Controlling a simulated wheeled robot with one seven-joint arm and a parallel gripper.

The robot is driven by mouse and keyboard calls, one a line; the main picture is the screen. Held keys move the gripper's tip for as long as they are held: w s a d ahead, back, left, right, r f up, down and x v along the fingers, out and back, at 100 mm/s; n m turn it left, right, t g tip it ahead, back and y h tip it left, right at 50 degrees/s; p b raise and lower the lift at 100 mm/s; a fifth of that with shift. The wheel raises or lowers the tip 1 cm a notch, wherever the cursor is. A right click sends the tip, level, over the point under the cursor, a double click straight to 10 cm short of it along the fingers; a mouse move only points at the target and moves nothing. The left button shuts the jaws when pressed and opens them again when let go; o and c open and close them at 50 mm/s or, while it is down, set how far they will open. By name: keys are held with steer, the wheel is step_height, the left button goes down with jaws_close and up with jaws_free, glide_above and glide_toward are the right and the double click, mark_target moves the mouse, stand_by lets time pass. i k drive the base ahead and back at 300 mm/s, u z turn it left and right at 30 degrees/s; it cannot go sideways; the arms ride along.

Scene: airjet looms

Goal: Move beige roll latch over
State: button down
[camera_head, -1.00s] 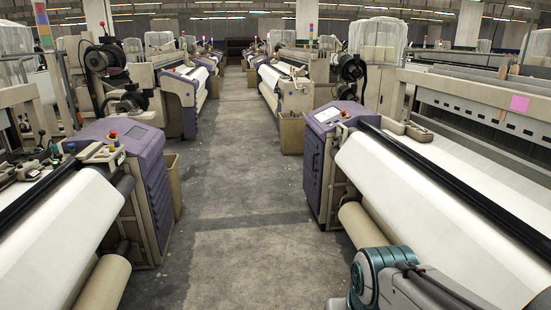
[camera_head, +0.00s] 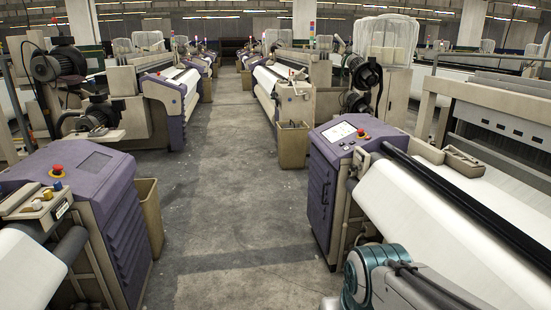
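I cannot make out a beige roll latch in this view. The near right loom has a wide white cloth roll (camera_head: 425,215) under a black bar (camera_head: 450,198). The space below this roll, at its near end, is largely hidden behind my arm (camera_head: 372,275). My arm's teal and grey links show at the bottom right, in front of the right loom. My gripper is out of the frame, so its state does not show.
A grey concrete aisle (camera_head: 225,200) runs clear between loom rows. The right loom's purple cabinet (camera_head: 322,190) and the left loom's purple cabinet (camera_head: 115,225) border it. Beige bins stand at the left (camera_head: 150,215) and farther right (camera_head: 293,148).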

mark_target(346, 225)
steer(key=z, duration=0.1)
steer(key=i, duration=1.55)
steer(key=z, duration=0.25)
steer(key=i, duration=1.2)
steer(key=z, duration=0.1)
